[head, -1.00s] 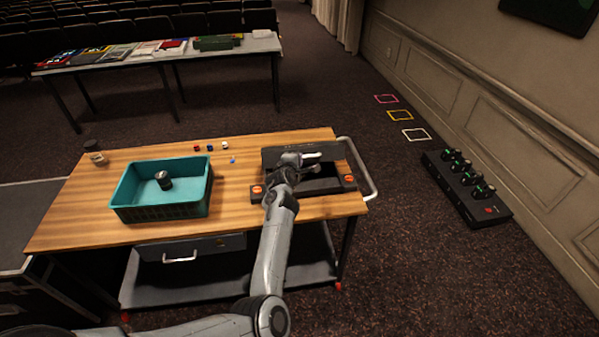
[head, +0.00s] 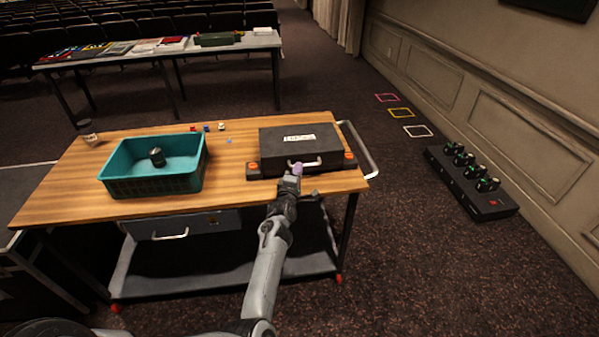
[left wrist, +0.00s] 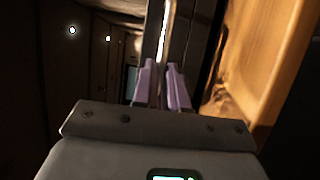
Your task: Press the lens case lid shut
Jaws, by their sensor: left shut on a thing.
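The black lens case lies on the right part of the wooden cart top. Its lid (head: 299,145), with a white label, is down over the base (head: 327,168); I cannot tell whether a small gap is left. An orange latch shows at each front corner. A pale handle (head: 310,163) is on the lid's front. My left gripper (head: 296,168) is at this front edge, its lilac fingertips at the handle. In the left wrist view the fingers (left wrist: 163,88) are closed around a thin, bright strip that looks like the handle. My right gripper is not in view.
Small coloured blocks (head: 221,126) and a small jar (head: 90,139) lie behind and to the left. A metal rail (head: 363,152) borders the cart's right end.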

